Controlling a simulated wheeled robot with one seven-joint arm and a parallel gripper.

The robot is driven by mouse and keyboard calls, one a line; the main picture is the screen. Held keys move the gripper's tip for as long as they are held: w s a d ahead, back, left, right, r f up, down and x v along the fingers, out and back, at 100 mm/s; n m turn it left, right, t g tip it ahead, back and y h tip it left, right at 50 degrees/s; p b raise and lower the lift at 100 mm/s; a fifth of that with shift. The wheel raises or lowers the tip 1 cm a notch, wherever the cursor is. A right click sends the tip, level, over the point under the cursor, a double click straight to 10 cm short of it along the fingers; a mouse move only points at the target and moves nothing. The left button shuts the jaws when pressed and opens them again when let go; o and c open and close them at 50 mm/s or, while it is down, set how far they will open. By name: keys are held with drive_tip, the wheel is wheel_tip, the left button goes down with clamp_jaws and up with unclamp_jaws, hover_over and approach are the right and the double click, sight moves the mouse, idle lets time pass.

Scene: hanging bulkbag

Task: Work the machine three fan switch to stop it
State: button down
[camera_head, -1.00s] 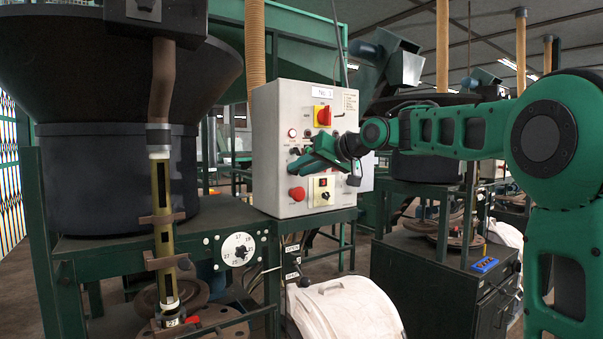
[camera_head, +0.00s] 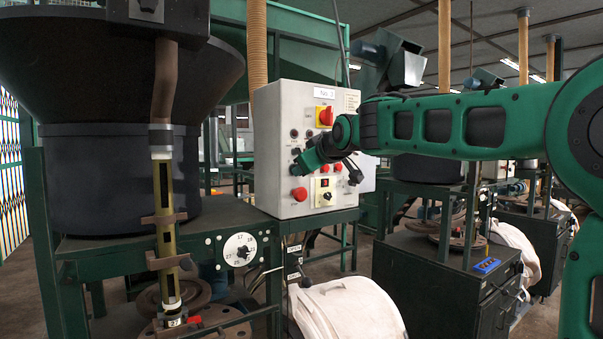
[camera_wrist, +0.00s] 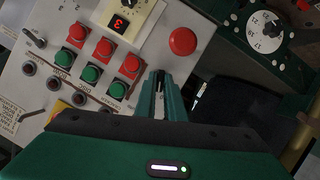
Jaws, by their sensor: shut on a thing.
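The grey control box (camera_head: 270,190) of machine three carries a "No 3" label (camera_head: 324,93) in the head view. My gripper (camera_wrist: 160,82) is at the panel face, beside the red and green push buttons (camera_wrist: 118,90). Its fingers are closed together on a small switch there, which they mostly hide. In the head view my gripper (camera_head: 308,160) reaches in from the right and covers part of the buttons. Another toggle lever (camera_wrist: 35,38) stands free on the other side of the buttons. Dark indicator lamps (camera_wrist: 53,83) line up near the buttons.
A red mushroom button (camera_wrist: 182,41) sits close to my fingers; it also shows in the head view (camera_head: 299,194). A white bag (camera_head: 345,310) lies below the box. A black hopper (camera_head: 120,180) stands left.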

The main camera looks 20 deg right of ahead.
drive_tip(key=shift+f+n, duration=0.2)
drive_tip(key=shift+n, duration=0.3)
drive_tip(key=shift+t+h, duration=0.3)
drive_tip(key=shift+h, duration=0.1)
drive_tip(key=c, duration=1.8)
unclamp_jaws()
drive_tip(key=shift+c, duration=0.2)
drive_tip(key=shift+a, duration=0.1)
drive_tip(key=v, duration=1)
drive_tip(key=shift+s+d+r, duration=0.25)
